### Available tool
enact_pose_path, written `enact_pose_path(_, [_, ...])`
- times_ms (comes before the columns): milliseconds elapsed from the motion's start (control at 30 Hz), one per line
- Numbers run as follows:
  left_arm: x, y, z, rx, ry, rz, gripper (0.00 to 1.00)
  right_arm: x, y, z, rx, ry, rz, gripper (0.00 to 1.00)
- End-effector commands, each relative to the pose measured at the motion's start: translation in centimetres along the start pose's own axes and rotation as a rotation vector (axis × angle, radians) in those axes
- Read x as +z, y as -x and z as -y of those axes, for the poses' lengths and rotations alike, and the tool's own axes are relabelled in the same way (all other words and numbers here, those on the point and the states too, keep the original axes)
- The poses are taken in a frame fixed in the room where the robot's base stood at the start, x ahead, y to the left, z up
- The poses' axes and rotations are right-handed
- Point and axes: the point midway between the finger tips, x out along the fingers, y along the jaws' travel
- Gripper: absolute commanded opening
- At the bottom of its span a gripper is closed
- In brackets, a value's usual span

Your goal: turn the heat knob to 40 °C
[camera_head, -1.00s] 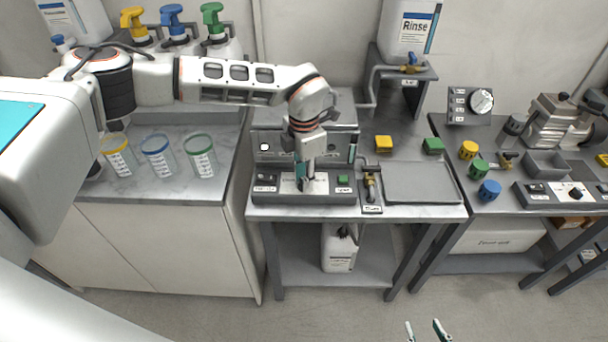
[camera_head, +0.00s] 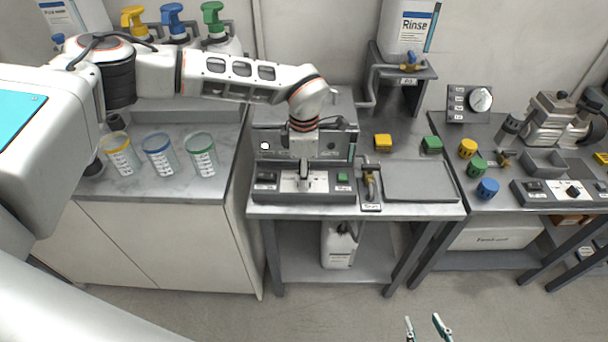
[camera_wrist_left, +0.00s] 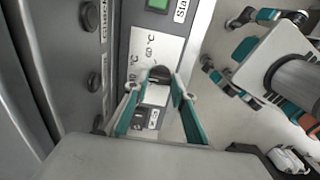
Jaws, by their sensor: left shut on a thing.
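The dark round heat knob (camera_wrist_left: 160,74) sits on a white scale plate (camera_wrist_left: 144,48) with printed °C marks, on the grey control panel (camera_head: 318,196). My left gripper (camera_wrist_left: 159,84) has its teal fingers on both sides of the knob and is shut on it. The fingers and palm hide part of the knob, so its pointer setting cannot be read. In the head view my left gripper (camera_head: 304,184) reaches down onto the panel and covers the knob. My right gripper (camera_head: 426,328) is open and empty at the bottom edge, in front of the benches.
A green button (camera_wrist_left: 158,4) is beside the scale, and a black switch (camera_wrist_left: 140,122) is on the other side. A brass valve (camera_head: 369,184) stands right of the panel. A grey tray (camera_head: 420,182) lies further right. Three cups (camera_head: 158,155) stand on the left counter.

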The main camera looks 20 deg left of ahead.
Motion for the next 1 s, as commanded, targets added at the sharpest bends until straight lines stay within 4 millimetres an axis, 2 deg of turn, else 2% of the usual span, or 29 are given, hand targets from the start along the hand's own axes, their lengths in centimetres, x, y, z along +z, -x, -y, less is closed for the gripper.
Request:
enact_pose_path(267, [0.0,0.1,-0.1,0.002,0.000,0.001,0.03,0.0,0.0,0.0,0.000,0.000,0.000,0.40])
enact_pose_path(300, [0.0,0.1,-0.1,0.002,0.000,0.001,0.27,0.0,0.0,0.0,0.000,0.000,0.000,0.40])
enact_pose_path(367, [0.0,0.1,-0.1,0.002,0.000,0.001,0.42,0.0,0.0,0.0,0.000,0.000,0.000,0.40])
enact_pose_path(767, [0.0,0.4,-0.1,0.001,0.001,0.001,0.42,0.2,0.0,-0.1,0.000,0.004,0.004,0.40])
enact_pose_path(867, [0.1,1.4,-0.1,0.003,0.000,0.002,0.42,0.2,0.0,-0.1,0.000,0.003,0.003,0.40])
enact_pose_path(1000, [0.0,3.9,-0.2,0.005,0.000,0.002,0.42,0.1,0.0,-0.1,0.000,0.002,0.002,0.40])
